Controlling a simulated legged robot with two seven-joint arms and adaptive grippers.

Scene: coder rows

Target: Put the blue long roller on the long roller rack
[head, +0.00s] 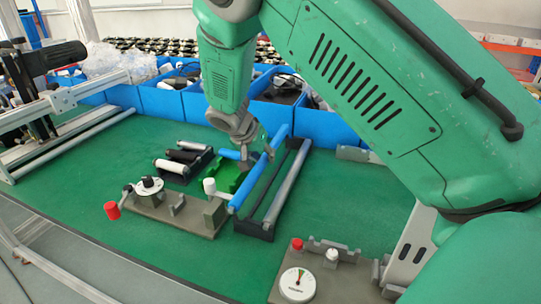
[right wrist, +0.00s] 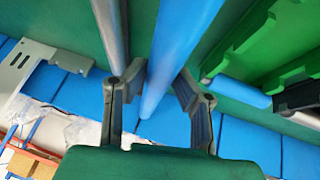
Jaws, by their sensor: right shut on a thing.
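The blue long roller (head: 264,166) runs diagonally across the middle of the head view. My right gripper (head: 246,152) is shut on it, coming down from above. In the right wrist view the blue roller (right wrist: 182,45) passes between the two fingers (right wrist: 152,100). The long roller rack (head: 254,230) is dark, with a grey long roller (head: 287,183) along its right side. The blue roller lies along the rack's left side, roughly parallel to the grey one; I cannot tell whether it touches the rack. My left gripper is not in view.
A green rack (head: 224,177) stands close left of the blue roller. A dark rack with white and black short rollers (head: 171,166) is further left. A grey fixture with knobs (head: 180,208) is in front. Blue bins (head: 160,102) line the back.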

